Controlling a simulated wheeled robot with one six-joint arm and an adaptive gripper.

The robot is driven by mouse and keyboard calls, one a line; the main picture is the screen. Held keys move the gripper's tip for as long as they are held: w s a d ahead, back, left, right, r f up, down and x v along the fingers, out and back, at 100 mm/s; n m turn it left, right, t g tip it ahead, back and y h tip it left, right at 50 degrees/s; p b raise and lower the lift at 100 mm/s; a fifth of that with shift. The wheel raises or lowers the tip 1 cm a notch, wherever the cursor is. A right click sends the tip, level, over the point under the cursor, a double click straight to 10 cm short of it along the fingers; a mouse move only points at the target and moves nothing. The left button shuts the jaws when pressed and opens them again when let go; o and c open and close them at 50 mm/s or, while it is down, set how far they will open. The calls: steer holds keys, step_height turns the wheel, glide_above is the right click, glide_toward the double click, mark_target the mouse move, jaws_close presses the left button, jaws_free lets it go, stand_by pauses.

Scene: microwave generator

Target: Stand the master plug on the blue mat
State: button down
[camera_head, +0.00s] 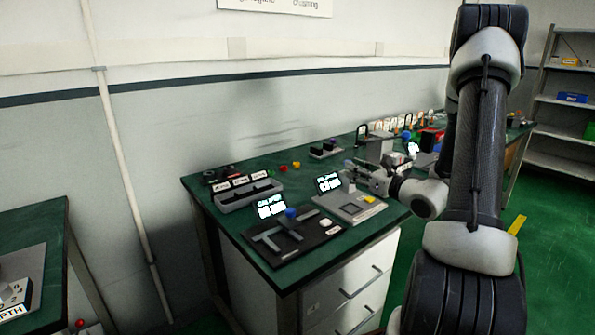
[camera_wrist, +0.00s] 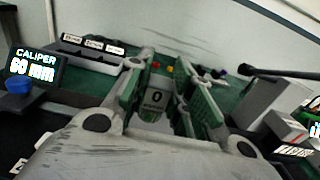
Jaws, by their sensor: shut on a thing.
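My gripper (camera_head: 354,168) reaches in from the right over the green bench in the head view. In the wrist view its two green-padded fingers (camera_wrist: 170,85) are shut on a grey piece marked "0" (camera_wrist: 156,97), which looks like the master plug. Its lower part is hidden by the gripper body. The small print under the "0" is too blurred to read surely. The piece appears to be held above the bench. I cannot clearly make out the blue mat in either view.
A black caliper board (camera_head: 290,240) with a blue knob (camera_head: 291,213) and a lit display (camera_head: 270,207) is at the front left. A grey plate (camera_head: 352,206) is beside it, below the gripper. A labelled grey rack (camera_head: 248,193) stands behind. Equipment crowds the bench's right.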

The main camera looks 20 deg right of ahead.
steer(key=shift+w+d+r+m+h, duration=0.3)
steer(key=shift+d+r+m+h, duration=0.1)
steer(key=shift+d+h, duration=0.2)
steer(key=w+a, duration=0.2)
steer(key=a, duration=0.5)
steer(key=w+a+f, duration=0.1)
steer(key=a, duration=0.7)
steer(key=shift+w+a+f, duration=0.2)
steer(key=shift+w, duration=0.15)
steer(key=shift+d, duration=0.1)
